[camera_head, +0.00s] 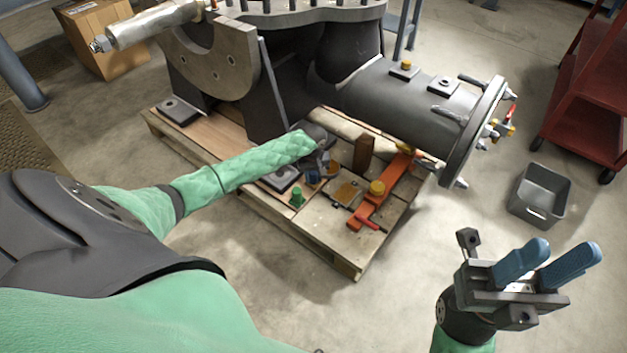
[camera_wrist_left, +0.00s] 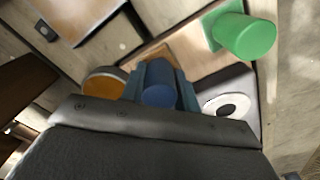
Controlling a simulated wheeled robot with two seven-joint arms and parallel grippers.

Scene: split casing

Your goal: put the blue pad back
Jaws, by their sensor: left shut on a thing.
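My left gripper (camera_head: 314,175) is low over the pallet, partly hidden by its own wrist in the head view. In the left wrist view its fingers (camera_wrist_left: 160,88) are shut on the blue pad (camera_wrist_left: 158,94), whose round blue top shows between them. I cannot tell whether the pad touches the boards below. A green pad with a round knob (camera_wrist_left: 245,38) stands beside it and also shows in the head view (camera_head: 297,196). My right gripper (camera_head: 564,249) is open and empty, away from the pallet at the lower right.
The wooden pallet (camera_head: 318,238) carries a large dark casing (camera_head: 405,100). An orange bar (camera_head: 371,211) with a yellow knob (camera_head: 377,187) and a brown block (camera_head: 365,150) are close to my left gripper. A grey bin (camera_head: 540,195) stands on the floor at right.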

